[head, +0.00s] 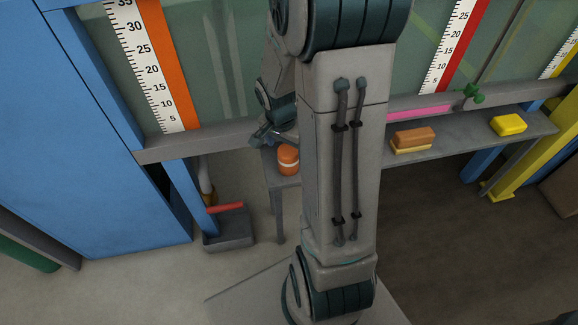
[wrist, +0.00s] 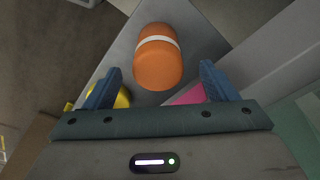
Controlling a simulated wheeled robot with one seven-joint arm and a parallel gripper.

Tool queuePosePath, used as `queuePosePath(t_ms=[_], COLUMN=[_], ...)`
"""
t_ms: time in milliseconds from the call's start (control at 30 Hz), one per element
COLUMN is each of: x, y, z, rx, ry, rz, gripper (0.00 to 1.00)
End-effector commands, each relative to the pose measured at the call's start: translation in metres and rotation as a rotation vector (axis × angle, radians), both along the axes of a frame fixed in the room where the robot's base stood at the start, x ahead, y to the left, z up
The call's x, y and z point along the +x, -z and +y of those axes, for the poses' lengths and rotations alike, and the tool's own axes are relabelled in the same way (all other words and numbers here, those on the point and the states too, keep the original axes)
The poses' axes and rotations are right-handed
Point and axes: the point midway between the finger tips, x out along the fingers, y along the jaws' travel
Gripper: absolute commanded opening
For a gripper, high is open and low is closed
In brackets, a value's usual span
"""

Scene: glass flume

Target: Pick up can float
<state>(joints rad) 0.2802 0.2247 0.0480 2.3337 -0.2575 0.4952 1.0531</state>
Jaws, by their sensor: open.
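The can float is an orange cylinder with a white band (head: 288,159), standing near the left end of a narrow grey shelf. In the wrist view the can float (wrist: 158,58) is just beyond my fingertips, roughly centred between them. My gripper (wrist: 158,85) is open, with its two blue fingers apart and nothing between them. In the head view my gripper (head: 264,136) is just left of and above the can float, partly hidden by my arm.
The shelf (head: 455,140) also holds a brown and tan block (head: 414,140), a yellow block (head: 509,125) and a pink strip (head: 420,112). The glass flume wall (head: 225,60) rises behind it. A grey bin with a red-handled item (head: 228,230) stands on the floor, lower left.

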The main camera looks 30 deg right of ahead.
Motion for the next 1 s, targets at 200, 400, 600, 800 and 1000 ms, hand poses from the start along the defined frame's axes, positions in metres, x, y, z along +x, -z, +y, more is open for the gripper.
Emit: queuePosePath(t_ms=[200, 400, 600, 800, 1000], x=[0.0, 0.002, 0.003, 0.003, 0.003], y=[0.024, 0.05, 0.05, 0.05, 0.05], z=[-0.006, -0.01, -0.011, -0.011, -0.011], rx=[0.001, 0.0, 0.0, 0.0, 0.0], ry=[0.0, -0.001, 0.0, 0.0, 0.0], rz=[0.003, 0.002, 0.0, 0.0, 0.0], gripper=[0.79, 0.79, 0.79, 0.35, 0.28])
